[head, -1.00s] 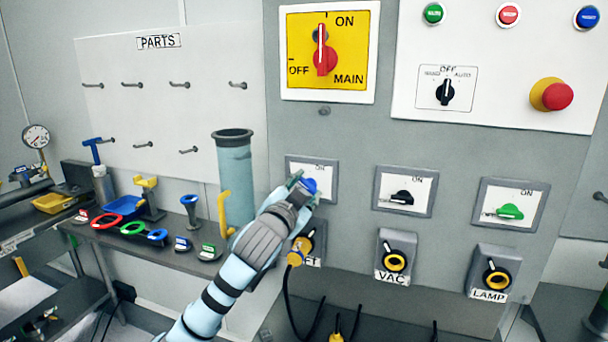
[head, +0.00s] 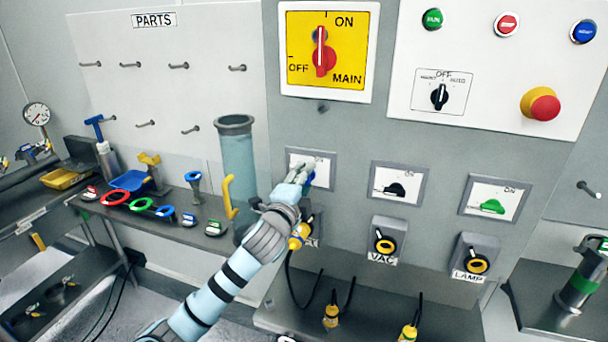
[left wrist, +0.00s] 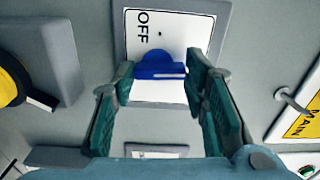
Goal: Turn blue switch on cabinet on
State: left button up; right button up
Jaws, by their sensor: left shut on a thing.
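The blue switch (left wrist: 160,65) sits on a white plate (left wrist: 142,30) in a grey frame on the cabinet, and OFF is readable on the plate in the left wrist view. My left gripper (left wrist: 162,78) has one finger on each side of the switch and is shut on it. In the head view the left gripper (head: 302,176) is at the left one of three switch plates, and its fingers mostly cover the blue switch (head: 311,180). The switch's exact angle is hard to tell. My right gripper is not in view.
A black switch (head: 394,189) and a green switch (head: 492,206) sit to the right. A yellow MAIN switch panel (head: 346,62) is above. Below are plug sockets with VAC (head: 383,241) and LAMP (head: 473,263) labels. A clear tube (head: 238,170) stands close left of the gripper.

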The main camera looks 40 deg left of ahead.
pick_arm(q)
jog(key=shift+f+m, duration=0.15)
jog(key=shift+m, duration=0.45)
jog(key=o, duration=1.2)
jog(key=shift+c, duration=0.2)
jog(key=shift+d, duration=0.1)
jog(key=v, duration=1.2)
jog(key=shift+w, duration=0.1)
